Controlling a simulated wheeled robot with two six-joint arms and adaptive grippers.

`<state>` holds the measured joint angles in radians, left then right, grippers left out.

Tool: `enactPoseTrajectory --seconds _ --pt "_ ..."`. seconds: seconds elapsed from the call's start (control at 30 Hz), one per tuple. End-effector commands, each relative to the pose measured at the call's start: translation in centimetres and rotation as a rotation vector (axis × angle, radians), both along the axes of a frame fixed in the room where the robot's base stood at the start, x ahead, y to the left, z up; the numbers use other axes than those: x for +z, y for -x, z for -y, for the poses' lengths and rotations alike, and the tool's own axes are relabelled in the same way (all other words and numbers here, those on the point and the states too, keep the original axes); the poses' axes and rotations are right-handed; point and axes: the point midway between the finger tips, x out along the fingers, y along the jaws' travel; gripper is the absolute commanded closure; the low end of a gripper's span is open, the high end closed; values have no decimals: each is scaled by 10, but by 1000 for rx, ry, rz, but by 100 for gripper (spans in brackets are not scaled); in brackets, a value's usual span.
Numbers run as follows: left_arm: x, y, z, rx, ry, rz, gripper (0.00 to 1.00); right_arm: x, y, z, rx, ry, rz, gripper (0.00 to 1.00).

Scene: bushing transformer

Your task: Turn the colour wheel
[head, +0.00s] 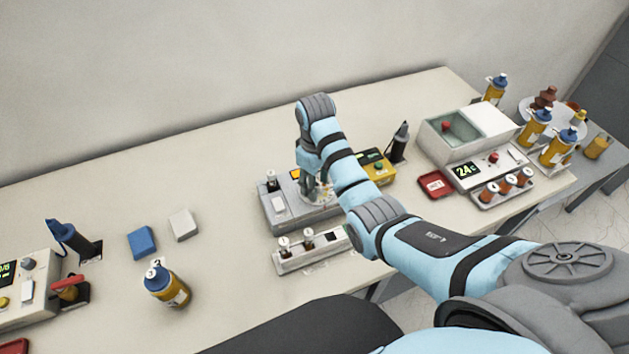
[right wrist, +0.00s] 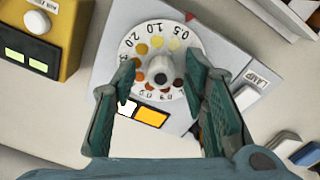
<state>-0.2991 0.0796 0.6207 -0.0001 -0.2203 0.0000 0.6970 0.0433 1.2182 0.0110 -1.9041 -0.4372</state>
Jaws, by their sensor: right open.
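The colour wheel (right wrist: 158,62) is a white disc with numbers, coloured dots and a dark central knob. It sits on a grey device (right wrist: 215,50), which also shows in the head view (head: 283,219) near the middle of the table. My right gripper (right wrist: 164,88) is open, its two green-padded fingers apart on either side of the wheel's lower part in the right wrist view. Nothing is seen between the pads except the wheel and a white and orange window behind. In the head view my right gripper (head: 308,183) points down over the device and partly hides the wheel. Whether the fingers touch the wheel cannot be told.
A yellow device (head: 376,168) stands right behind the wheel's device. A vial rack (head: 312,250) lies in front. A grey machine reading 24 (head: 465,172) and a red tray (head: 434,185) are at right. Bottle (head: 167,286) and blue block (head: 141,242) are left.

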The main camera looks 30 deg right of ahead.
Motion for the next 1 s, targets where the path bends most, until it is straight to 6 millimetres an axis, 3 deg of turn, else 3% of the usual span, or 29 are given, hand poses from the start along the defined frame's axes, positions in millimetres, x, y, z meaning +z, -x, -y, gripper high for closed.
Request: enactPoseTrajectory --seconds 0.1,0.33,0.67,1.0 --pt "0 0 0 0 0 -1 60 0 0 0 1 0 0 63" --pt "0 1 0 0 0 -1 60 0 0 -1 1 0 0 100" --pt "0 1 0 0 0 -2 60 0 0 -1 -25 -1 -1 100" --pt "0 1 0 0 0 -2 60 0 0 -1 -212 0 -2 100"
